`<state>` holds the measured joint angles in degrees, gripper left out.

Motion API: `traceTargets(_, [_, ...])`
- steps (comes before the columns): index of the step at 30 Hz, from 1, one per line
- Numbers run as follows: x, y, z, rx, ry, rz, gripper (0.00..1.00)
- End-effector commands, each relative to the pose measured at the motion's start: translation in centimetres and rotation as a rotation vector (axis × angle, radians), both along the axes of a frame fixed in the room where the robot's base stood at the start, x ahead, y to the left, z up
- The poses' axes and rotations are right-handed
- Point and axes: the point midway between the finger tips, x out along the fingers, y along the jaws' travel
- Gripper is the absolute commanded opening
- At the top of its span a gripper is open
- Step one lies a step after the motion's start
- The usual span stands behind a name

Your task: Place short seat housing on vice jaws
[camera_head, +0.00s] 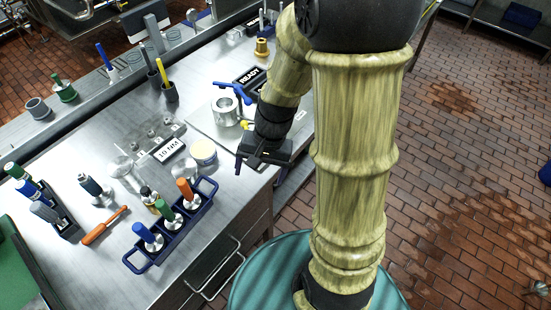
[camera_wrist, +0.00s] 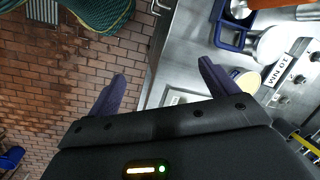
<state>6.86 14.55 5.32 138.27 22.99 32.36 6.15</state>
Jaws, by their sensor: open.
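My gripper (camera_head: 257,170) is open and empty above the bench's front edge, its fingers pointing down. In the wrist view my gripper (camera_wrist: 162,75) has its two fingers spread, with nothing between them but the bench edge and floor below. A silver ring-shaped metal piece (camera_head: 225,111) stands on a plate behind my gripper, beside a blue-handled part (camera_head: 234,90). I cannot tell whether it is the housing or part of the vice. A grey hollow cylinder (camera_head: 38,109) stands on the far left ledge. Vice jaws are not clearly distinguishable; my arm hides part of that area.
A blue rack (camera_head: 171,226) with coloured-handled tools stands at the bench front. An orange-handled tool (camera_head: 104,226), a round yellow-rimmed container (camera_head: 203,152) and a "10 NM" sign (camera_head: 169,150) are nearby. A READY sign (camera_head: 249,76) is at the back. Brick floor lies right.

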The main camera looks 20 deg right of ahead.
Motion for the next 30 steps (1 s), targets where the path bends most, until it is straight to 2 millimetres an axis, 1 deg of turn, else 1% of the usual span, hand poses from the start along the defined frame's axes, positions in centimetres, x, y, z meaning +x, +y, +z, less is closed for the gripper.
traceTargets(1, [-0.5, -0.8, 1.0, -0.061, -0.071, 0.09, 0.86])
traceTargets(4, [-1.0, -2.4, 2.5, -0.169, -0.197, 0.266, 0.86])
traceTargets(6, [-1.2, -3.0, 3.3, -0.223, -0.264, 0.361, 0.86])
traceTargets(9, [-1.3, -3.5, 4.1, -0.267, -0.318, 0.439, 0.86])
traceTargets(17, [-1.3, -3.6, 4.2, -0.277, -0.329, 0.461, 0.86])
traceTargets(18, [-1.3, -3.6, 4.2, -0.277, -0.329, 0.46, 0.9])
traceTargets(23, [-1.3, -3.6, 4.2, -0.276, -0.328, 0.459, 0.9])
traceTargets(24, [-1.3, -3.6, 4.2, -0.276, -0.328, 0.459, 0.82])
traceTargets(26, [-1.3, -3.6, 4.2, -0.276, -0.328, 0.458, 0.7])
traceTargets(30, [-1.3, -3.6, 4.1, -0.275, -0.328, 0.458, 0.42])
